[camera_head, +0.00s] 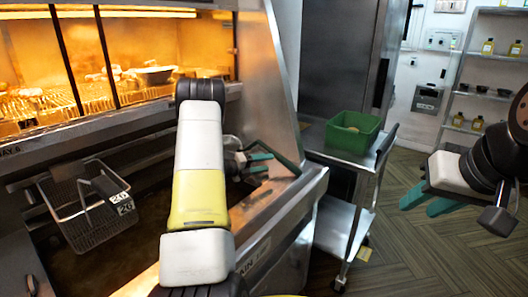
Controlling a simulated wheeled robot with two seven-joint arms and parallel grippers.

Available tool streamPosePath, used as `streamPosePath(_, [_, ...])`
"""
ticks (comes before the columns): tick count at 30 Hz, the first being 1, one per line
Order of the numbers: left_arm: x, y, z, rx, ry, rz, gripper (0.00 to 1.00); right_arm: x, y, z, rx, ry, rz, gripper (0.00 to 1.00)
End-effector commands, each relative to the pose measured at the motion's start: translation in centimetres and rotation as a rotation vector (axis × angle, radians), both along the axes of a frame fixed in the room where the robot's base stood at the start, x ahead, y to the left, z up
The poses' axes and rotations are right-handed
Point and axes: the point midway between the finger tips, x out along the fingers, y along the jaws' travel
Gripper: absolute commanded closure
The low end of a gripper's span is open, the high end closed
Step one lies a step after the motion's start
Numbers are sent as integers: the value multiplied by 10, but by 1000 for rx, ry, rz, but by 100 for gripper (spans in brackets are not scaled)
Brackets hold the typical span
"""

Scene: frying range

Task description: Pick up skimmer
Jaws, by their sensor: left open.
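I cannot make out a skimmer for certain; my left arm covers part of the fryer. My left gripper (268,164), with teal fingers, is over the right part of the fryer, near its metal rim (285,192). Its fingers are apart and I see nothing clearly between them. My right gripper (418,203), also with teal fingers, hangs over the floor at the right, away from the fryer and the cart. Its fingers look apart and empty.
A wire fry basket (88,218) with labels sits at the fryer's left. A steel cart (330,153) holds a green bin (353,131) right of the fryer. Lit food racks (60,100) stand behind. Wall shelves (495,55) hold bottles. Floor right of the cart is clear.

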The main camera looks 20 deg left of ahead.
Motion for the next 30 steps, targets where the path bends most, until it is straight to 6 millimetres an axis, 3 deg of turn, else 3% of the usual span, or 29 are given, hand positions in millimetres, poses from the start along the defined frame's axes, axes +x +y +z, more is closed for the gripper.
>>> streamPosePath(13, [37, -40, -1, 0, 1, 0, 51, 0, 0, 0, 0, 0, 0, 64])
streamPosePath(20, [41, -42, -2, 0, 3, 3, 51, 0, 0, 0, 0, 0, 0, 64])
streamPosePath(21, [41, -42, -2, 0, 2, 3, 53, 0, 0, 0, 0, 0, 0, 64])
streamPosePath(28, [41, -42, -2, -1, 2, 4, 98, 0, 0, 0, 0, 0, 0, 64])
streamPosePath(30, [41, -42, -2, -1, 2, 4, 100, 0, 0, 0, 0, 0, 0, 64])
